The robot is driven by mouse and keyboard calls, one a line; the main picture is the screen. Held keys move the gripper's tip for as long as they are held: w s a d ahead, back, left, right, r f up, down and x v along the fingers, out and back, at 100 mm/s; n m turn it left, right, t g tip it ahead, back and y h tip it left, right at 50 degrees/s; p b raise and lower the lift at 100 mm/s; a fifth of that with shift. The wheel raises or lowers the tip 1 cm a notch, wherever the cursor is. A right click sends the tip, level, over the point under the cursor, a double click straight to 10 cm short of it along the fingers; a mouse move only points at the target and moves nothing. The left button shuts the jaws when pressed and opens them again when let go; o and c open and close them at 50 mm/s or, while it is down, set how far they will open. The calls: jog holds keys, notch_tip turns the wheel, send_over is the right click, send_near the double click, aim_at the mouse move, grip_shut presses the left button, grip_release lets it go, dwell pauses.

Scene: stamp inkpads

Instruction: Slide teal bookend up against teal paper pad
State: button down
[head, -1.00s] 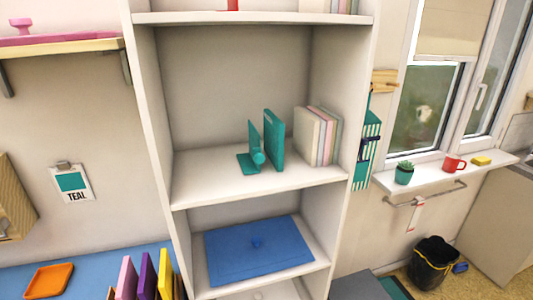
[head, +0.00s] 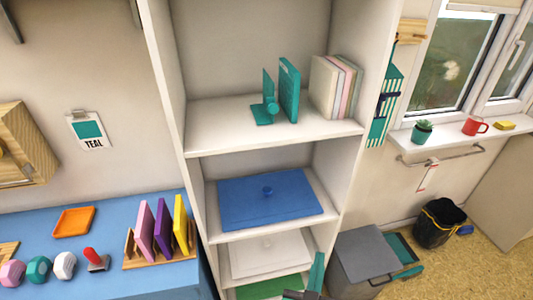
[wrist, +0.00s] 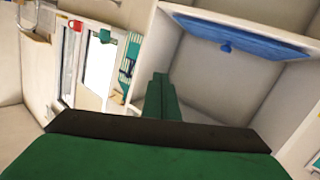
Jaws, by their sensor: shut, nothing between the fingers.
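The teal bookend (head: 263,115) stands on the upper open shelf, with an upright plate, a flat foot and a round knob. The teal paper pad (head: 289,90) stands upright just to its right, with a narrow gap visible between them. My gripper (head: 318,268) shows at the bottom of the head view, low in front of the bookcase and well below that shelf. Its green fingers (wrist: 160,90) are together and empty in the wrist view. The bookend and pad are not seen in the wrist view.
Pale upright books (head: 330,88) stand right of the pad. The bookcase's side walls bound the shelf (head: 215,135), whose left part is clear. A blue panel with a knob (head: 240,203) lies on the shelf below. A grey bin (head: 364,255) stands at the bookcase's right.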

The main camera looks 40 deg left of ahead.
jog(key=w+a+r+n+g+y, duration=0.1)
jog(key=w+a+r+n+y, duration=0.25)
jog(key=a+r, duration=0.4)
jog(key=w+a+r+n+g+y, duration=0.15)
jog(key=a+r+n, duration=0.25)
jog(key=r, duration=0.6)
jog(key=s+a+r+n+g+y, duration=0.1)
jog(key=s+a+r+n, duration=0.1)
jog(key=a+r+n, duration=0.45)
jog(key=s+a+r+n+g+y, duration=0.1)
jog(key=s+r+n, duration=0.2)
jog(key=r, duration=0.7)
jog(key=w+a, duration=0.1)
jog(key=w, duration=0.2)
jog(key=w+a+f, duration=0.1)
jog(key=w+a, duration=0.1)
jog(key=w, duration=0.1)
jog(key=w+a+f, duration=0.1)
jog(key=w+a, duration=0.1)
jog(key=w, duration=0.1)
jog(key=shift+w+a, duration=0.15)
jog(key=shift+a, duration=0.1)
jog(key=shift+w+d+f, duration=0.25)
jog(key=shift+w, duration=0.2)
